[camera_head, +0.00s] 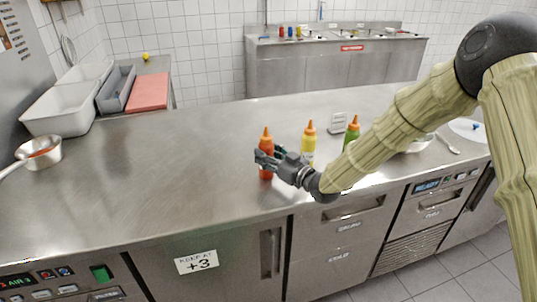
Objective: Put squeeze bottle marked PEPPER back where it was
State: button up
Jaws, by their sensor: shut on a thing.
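A red squeeze bottle (266,173) with an orange nozzle is upright in my gripper (264,158), near the counter's front edge. My gripper is shut on it around its middle. I cannot tell whether its base touches the counter. A yellow squeeze bottle (308,146) with an orange nozzle stands to its right. A green squeeze bottle (351,134) stands farther right, close behind my arm. No marking can be read on any bottle, so I cannot tell which one says PEPPER.
The steel counter (170,170) is bare left of the bottles. A small label stand (338,123) is behind them. A white bowl (419,144) and a plate (468,129) are at right. A saucepan (40,152) and white tubs (62,106) are at left.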

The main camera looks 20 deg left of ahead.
jog(key=o, duration=0.7)
jog(key=shift+c, duration=0.2)
jog(key=shift+d+r, duration=0.1)
jog(key=b+v, duration=0.2)
jog(key=v, duration=0.9)
jog(key=shift+s+d+r, duration=0.1)
jog(key=shift+s+d, duration=0.1)
jog(key=shift+d, duration=0.15)
